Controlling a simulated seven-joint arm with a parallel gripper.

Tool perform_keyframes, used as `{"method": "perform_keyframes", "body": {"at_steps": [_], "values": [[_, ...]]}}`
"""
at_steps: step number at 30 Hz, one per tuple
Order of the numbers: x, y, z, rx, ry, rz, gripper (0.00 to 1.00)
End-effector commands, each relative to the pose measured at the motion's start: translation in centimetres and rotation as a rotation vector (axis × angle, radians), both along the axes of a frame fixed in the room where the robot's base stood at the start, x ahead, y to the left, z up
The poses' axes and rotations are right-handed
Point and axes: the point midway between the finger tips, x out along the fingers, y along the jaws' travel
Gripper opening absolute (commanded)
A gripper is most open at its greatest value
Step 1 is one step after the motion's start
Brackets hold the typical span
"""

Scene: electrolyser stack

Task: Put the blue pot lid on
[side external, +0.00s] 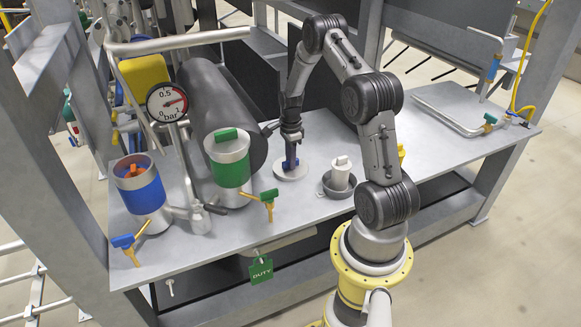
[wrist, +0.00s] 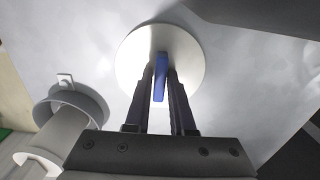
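The blue pot (side external: 143,190) stands at the left of the bench, with a blue band and an open top; orange parts show inside it. Its lid is a pale round disc (side external: 291,172) with an upright blue handle (side external: 291,152), and it appears to lie flat on the bench. My gripper (side external: 291,158) points down over the lid. In the wrist view, the blue handle (wrist: 160,78) stands between my two fingers (wrist: 161,85) above the pale disc (wrist: 190,50). The fingers are close on both sides; whether they press on it is not clear.
The green pot (side external: 229,160), with its lid on, and a pressure gauge (side external: 166,103) stand between my gripper and the blue pot. A grey dish with a white piece (side external: 340,176) is right of the lid. A large dark cylinder (side external: 215,105) lies behind. Valve handles (side external: 268,197) stick out in front.

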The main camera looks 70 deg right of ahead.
Motion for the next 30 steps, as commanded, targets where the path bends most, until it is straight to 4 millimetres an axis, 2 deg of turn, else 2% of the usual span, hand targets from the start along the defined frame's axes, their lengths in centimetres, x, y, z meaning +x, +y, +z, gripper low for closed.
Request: {"method": "perform_keyframes", "body": {"at_steps": [1,3,30], "values": [[0.01,-0.01,0.02,0.0,0.0,0.0,0.11],[0.0,0.0,0.03,0.0,0.0,0.0,0.0],[0.03,-0.03,0.08,-0.001,-0.001,0.0,0.0]]}}
